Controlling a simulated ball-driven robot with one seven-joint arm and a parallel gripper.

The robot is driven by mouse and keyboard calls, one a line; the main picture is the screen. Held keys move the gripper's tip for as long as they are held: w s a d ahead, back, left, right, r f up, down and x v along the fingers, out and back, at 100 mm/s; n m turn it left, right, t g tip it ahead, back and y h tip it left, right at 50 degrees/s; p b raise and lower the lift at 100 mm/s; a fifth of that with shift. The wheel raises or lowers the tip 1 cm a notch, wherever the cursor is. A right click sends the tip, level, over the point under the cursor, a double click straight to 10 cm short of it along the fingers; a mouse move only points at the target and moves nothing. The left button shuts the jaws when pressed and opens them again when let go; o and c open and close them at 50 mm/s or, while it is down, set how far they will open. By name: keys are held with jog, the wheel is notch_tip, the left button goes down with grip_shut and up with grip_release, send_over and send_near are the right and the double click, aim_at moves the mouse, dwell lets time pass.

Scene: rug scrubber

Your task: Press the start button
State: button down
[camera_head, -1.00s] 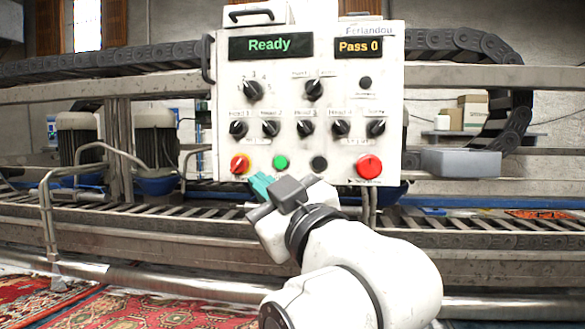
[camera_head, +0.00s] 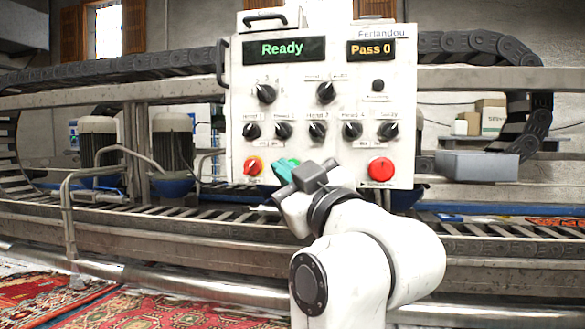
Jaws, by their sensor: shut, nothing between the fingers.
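The white control panel (camera_head: 243,98) stands upright in front of me, its displays reading "Ready" and "Pass 0". A green button (camera_head: 294,161) sits in the panel's bottom row and is partly hidden behind my gripper. My gripper (camera_head: 281,166), with teal fingers, is shut and empty at the panel's lower edge, overlapping the green button's left and lower side in the picture. I cannot tell whether the fingertips touch the panel or the button.
Left of the green button is a red-and-yellow rotary switch (camera_head: 253,166). Right of my gripper is a large red button (camera_head: 381,169). Several black knobs fill the rows above. A roller conveyor (camera_head: 190,215) runs below, with patterned rugs (camera_head: 150,314) on the floor.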

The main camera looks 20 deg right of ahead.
jog(key=shift+w+d, duration=0.7)
jog(key=shift+w, duration=0.2)
jog(key=shift+w+d, duration=0.65)
jog(key=shift+w, duration=0.25)
dwell(0.8)
jog(key=shift+w+d, duration=0.2)
jog(key=shift+w, duration=0.1)
